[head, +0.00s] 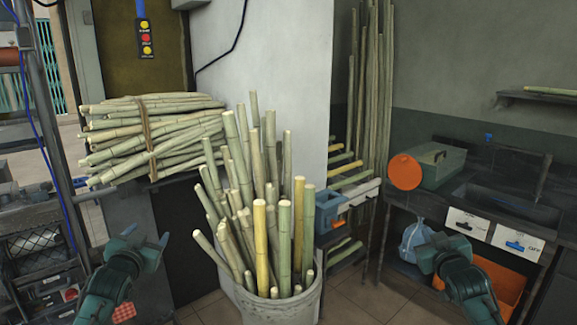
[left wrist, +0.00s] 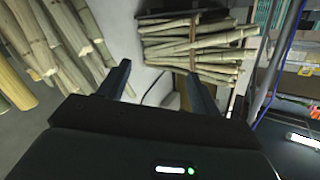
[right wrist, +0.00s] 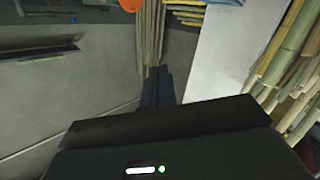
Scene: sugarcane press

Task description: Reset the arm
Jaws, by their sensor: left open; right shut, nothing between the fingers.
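My left gripper (head: 146,240) is at the lower left in the head view, in front of the bundle of canes. In the left wrist view its two fingers (left wrist: 158,82) are spread apart with nothing between them. My right gripper (head: 436,246) is at the lower right, in front of the sink counter. In the right wrist view its fingers (right wrist: 159,86) are together and hold nothing. Both grippers appear apart from the things around them.
A grey bin (head: 270,308) of upright canes (head: 259,240) stands between my arms. A tied cane bundle (head: 150,135) lies at the left. A counter at the right holds a green box (head: 436,165) and an orange disc (head: 405,172). Tall canes (head: 372,90) lean in the corner.

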